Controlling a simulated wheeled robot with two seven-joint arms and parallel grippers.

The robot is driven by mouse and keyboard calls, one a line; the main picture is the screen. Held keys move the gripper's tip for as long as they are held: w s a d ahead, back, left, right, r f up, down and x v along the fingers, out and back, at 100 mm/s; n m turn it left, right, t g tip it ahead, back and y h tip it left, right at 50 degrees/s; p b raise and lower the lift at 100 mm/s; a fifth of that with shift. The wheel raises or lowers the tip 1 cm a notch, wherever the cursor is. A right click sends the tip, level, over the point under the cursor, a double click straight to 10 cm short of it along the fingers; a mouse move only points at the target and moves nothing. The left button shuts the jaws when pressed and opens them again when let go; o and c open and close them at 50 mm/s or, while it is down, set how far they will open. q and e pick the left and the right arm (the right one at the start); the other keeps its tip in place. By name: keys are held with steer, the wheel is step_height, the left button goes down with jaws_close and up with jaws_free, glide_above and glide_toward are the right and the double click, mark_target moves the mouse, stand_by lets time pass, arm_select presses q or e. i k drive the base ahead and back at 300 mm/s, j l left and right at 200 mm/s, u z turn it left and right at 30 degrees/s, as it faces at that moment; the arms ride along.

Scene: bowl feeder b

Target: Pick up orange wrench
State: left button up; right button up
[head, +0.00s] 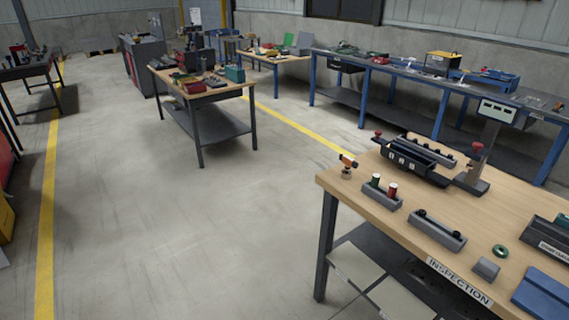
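I cannot make out an orange wrench for certain. A small orange and dark item (348,160) stands at the far left corner of the inspection table (450,205), too small to name. A tiny orange spot (558,105) shows at the right end of the long blue-legged bench (330,62), also too small to identify. Neither of my grippers is in the head view.
A wooden-topped table (222,92) with tools stands further back. Open concrete floor (200,220) lies left of the inspection table.

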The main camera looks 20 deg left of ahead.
mark_target(346, 173)
steer(key=u, duration=0.2)
steer(key=z, duration=1.8)
steer(key=u, duration=1.8)
steer(key=i+j+z, duration=0.3)
steer(key=i+j, duration=0.45)
